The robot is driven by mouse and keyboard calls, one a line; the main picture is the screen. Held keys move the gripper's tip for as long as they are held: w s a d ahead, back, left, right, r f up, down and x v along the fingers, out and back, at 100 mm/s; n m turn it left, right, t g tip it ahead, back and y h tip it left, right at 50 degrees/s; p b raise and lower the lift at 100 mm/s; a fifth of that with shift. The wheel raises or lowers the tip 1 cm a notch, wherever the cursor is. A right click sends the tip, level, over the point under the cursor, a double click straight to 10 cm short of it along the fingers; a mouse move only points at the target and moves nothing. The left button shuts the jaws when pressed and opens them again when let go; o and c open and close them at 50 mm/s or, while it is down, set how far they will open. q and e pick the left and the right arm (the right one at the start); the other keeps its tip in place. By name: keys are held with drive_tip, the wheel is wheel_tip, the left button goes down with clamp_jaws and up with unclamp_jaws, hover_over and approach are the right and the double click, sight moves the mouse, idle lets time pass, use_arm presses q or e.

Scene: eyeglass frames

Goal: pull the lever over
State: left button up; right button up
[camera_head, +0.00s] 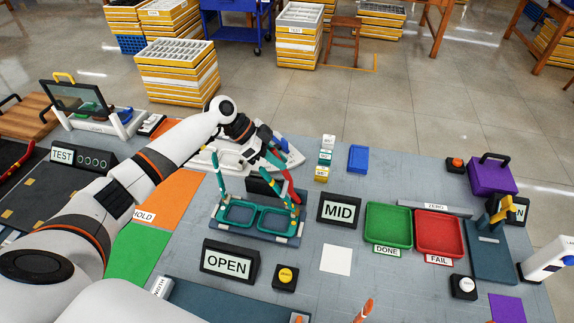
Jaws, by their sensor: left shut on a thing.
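A teal eyeglass frame (258,217) lies in a dark fixture (250,233) in the middle of the table, with a teal upright piece (220,178) at its left. A red lever (289,186) stands tilted behind the fixture's right side. My left gripper (274,160) reaches in from the left and points down at the lever's upper end, among teal parts. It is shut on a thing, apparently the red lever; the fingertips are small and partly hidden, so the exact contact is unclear. My right gripper is not in view.
OPEN (229,263) and MID (339,210) signs stand near the fixture. A yellow button (285,277) is in front. Green (388,226) and red (438,233) trays sit to the right. A white device (205,159) is behind my left arm. The table centre right is partly clear.

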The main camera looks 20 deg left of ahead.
use_arm(q)
drive_tip(key=shift+s+a+f, duration=0.1)
drive_tip(key=shift+a+f, duration=0.1)
drive_tip(key=shift+a, duration=0.2)
drive_tip(key=o, duration=0.8)
drive_tip(key=b+v, duration=0.3)
drive_tip(key=v, duration=0.9)
drive_tip(key=shift+a+f, duration=0.15)
drive_tip(key=shift+f, duration=0.05)
drive_tip(key=shift+r, duration=0.1)
idle(0.5)
